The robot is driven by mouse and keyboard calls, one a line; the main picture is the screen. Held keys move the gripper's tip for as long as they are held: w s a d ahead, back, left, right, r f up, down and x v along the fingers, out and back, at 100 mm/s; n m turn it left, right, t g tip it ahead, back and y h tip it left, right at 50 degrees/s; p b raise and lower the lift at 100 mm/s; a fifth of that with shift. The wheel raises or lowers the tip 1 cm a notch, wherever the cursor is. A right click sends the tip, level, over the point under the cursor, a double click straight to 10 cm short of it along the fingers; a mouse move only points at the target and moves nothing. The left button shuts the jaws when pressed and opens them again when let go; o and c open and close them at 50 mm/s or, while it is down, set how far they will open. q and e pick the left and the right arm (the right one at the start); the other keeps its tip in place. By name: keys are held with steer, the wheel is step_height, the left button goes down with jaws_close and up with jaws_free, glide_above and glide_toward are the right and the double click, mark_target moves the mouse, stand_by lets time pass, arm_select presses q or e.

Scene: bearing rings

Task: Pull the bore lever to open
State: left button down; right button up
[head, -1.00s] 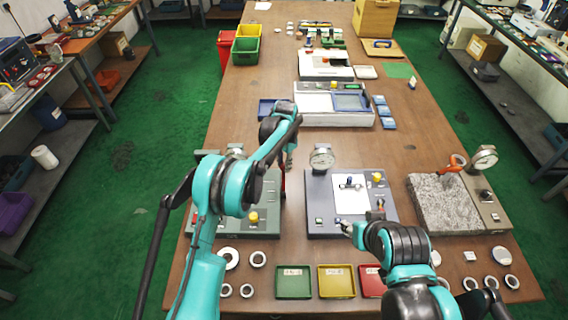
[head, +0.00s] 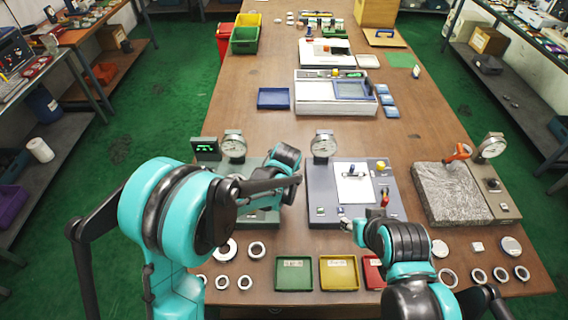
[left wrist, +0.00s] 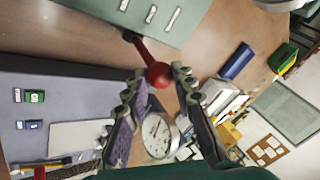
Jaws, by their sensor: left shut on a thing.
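In the head view my left arm hides the lever, the gripper and much of the grey-green fixture (head: 262,217). The fixture's dial gauge (head: 234,146) and small green-lit display (head: 205,148) stand behind it. My right gripper (head: 346,224) is at the front of the dark grey gauge station; its jaw opening is too small to tell.
The dark grey gauge station (head: 322,200) stands right of the grey-green fixture, with a dial (head: 324,146) behind. A granite plate (head: 447,195) lies farther right. Green (head: 293,274), yellow (head: 338,273) and red trays line the front, with several rings beside them.

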arm_select(q)
steer(key=shift+s+f+t+b, duration=0.25)
steer(key=shift+s+t+b, duration=0.15)
steer(key=shift+s, duration=0.25)
steer(key=shift+s+f+t+b, duration=0.25)
steer(key=shift+s+f+b, duration=0.05)
steer(key=shift+s+b, duration=0.3)
steer(key=shift+s+f+t+b, duration=0.25)
steer(key=shift+s+t+b, duration=0.15)
steer(key=shift+s, duration=0.3)
steer(key=c, duration=1.2)
jaws_free()
steer(key=shift+r, duration=0.1)
steer(key=v, duration=1.2)
steer(key=shift+d, duration=0.1)
